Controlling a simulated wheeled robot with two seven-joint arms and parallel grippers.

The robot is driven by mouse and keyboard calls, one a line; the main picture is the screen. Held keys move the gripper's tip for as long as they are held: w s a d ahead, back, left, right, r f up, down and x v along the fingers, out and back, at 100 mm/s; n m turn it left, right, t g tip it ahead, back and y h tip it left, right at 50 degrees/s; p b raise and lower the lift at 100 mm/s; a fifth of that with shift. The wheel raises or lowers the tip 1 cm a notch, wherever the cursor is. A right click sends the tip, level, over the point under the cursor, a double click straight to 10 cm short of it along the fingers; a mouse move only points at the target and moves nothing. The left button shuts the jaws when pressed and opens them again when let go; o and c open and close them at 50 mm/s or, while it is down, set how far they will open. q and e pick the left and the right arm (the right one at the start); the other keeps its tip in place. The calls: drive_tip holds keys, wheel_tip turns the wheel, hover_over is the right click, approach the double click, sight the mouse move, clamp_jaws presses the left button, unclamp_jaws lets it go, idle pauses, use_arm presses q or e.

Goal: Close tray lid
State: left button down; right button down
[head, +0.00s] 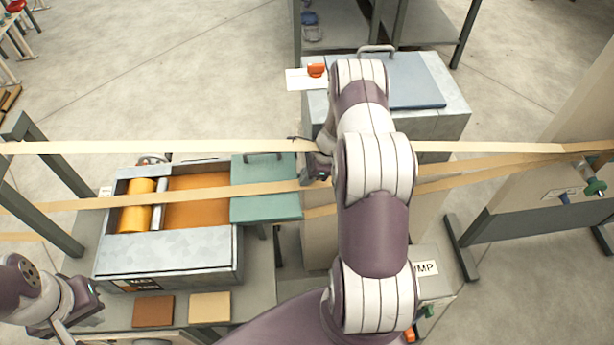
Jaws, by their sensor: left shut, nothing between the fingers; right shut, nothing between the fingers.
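A grey metal tray (170,250) stands open on the left, with an orange inside (198,212) and a yellow roller (138,205). A teal lid plate (265,207) with a handle at its far edge sticks out at the tray's right end and leaves the orange inside uncovered. My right gripper (318,170) is shut and empty, just right of the teal lid and close to the tan bands; my arm partly hides it, and I cannot tell if it touches them. My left gripper (85,300) is shut and empty, at the lower left, in front of the tray's near left corner.
Tan bands (150,147) stretch across the view, one passing over the tray and lid. A grey cabinet (450,110) with a blue panel (415,85) stands at the back right. Brown (153,311) and beige (210,307) squares lie in front of the tray. Dark posts stand on both sides.

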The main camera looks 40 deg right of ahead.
sight(237, 190)
drive_tip(key=w+a, duration=0.3)
drive_tip(key=a, duration=0.2)
drive_tip(key=w+a+b, duration=0.1)
drive_tip(key=w+a, duration=0.2)
drive_tip(key=a, duration=0.3)
drive_tip(key=w+a, duration=0.3)
drive_tip(key=a, duration=0.2)
drive_tip(key=shift+a, duration=0.3)
drive_tip(key=b+v, duration=0.2)
drive_tip(key=v, duration=1)
drive_tip(key=shift+d+r, duration=0.15)
drive_tip(key=shift+r, duration=0.25)
